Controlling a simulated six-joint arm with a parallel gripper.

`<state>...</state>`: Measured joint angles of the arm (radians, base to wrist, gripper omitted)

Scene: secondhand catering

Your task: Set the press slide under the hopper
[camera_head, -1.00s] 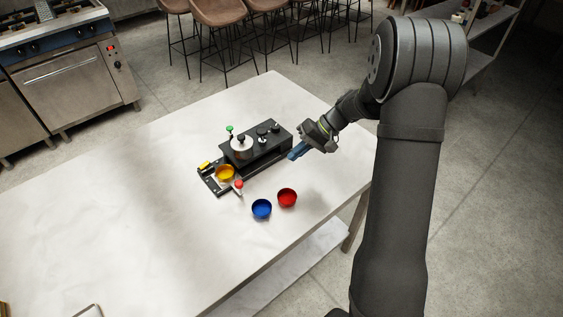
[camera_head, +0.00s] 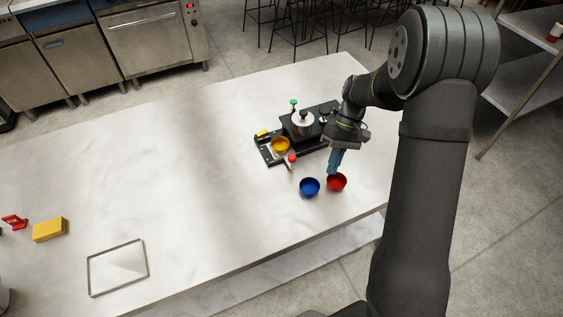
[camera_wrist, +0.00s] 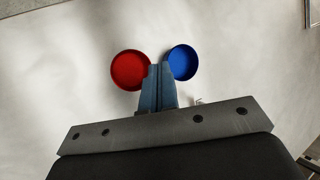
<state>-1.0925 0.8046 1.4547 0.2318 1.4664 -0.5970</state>
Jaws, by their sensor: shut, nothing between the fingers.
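The press (camera_head: 308,132) is a black block on the table with a metal hopper (camera_head: 302,124) on top and a green knob (camera_head: 293,103) behind it. Its slide (camera_head: 264,152) sticks out at the front left, with a yellow cup (camera_head: 280,145), a yellow block and a red-topped knob (camera_head: 292,159) on or beside it. My gripper (camera_head: 333,172) points down just behind the red bowl (camera_head: 337,183), shut and empty. In the wrist view the fingers (camera_wrist: 157,70) lie between the red bowl (camera_wrist: 129,70) and the blue bowl (camera_wrist: 183,62). The right part of the press is hidden behind my gripper.
The blue bowl (camera_head: 309,187) stands left of the red bowl near the table's front edge. A flat metal frame (camera_head: 117,268), a yellow block (camera_head: 50,229) and a red item (camera_head: 14,222) lie far left. The middle of the white table (camera_head: 190,180) is clear.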

